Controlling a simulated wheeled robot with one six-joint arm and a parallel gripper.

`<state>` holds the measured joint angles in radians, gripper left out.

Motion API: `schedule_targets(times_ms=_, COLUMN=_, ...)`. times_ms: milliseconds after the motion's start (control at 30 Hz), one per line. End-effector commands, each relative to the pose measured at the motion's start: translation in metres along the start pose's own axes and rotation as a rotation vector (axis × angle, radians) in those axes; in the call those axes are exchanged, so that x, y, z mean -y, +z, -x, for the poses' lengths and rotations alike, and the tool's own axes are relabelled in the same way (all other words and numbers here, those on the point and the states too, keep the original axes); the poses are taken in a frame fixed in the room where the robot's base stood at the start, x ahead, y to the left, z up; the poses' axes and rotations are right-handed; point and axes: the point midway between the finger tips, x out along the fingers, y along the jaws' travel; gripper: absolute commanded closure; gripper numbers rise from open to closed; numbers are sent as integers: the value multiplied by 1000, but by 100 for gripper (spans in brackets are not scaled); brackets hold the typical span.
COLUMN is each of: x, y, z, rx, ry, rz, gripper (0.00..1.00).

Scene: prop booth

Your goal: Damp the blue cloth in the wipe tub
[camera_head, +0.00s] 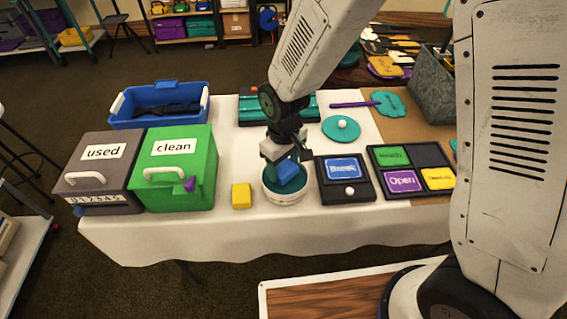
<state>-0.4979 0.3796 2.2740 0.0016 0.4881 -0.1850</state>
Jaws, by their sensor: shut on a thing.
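My gripper (284,157) points down over the round white tub (286,197), which has a teal inside. It is shut on the blue cloth (288,171). The cloth hangs at the tub's mouth, partly inside the rim. Whether it touches the bottom or any liquid is hidden. A round teal lid (341,129) with a white knob lies on the table behind and to the right of the tub.
A grey "used" box (97,167) and a green "clean" box (172,172) stand at left, a blue bin (125,118) behind them. A yellow block (241,196) is left of the tub. A black box with a blue label (345,180) and a sign tray (409,150) stand right.

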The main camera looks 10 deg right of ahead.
Motion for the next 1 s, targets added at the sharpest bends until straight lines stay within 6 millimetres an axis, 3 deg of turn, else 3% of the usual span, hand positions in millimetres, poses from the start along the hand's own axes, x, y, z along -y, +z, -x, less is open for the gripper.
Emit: schedule_targets(times_ms=1000, x=0, y=0, z=-10, rx=0, ry=0, rz=0, gripper=57)
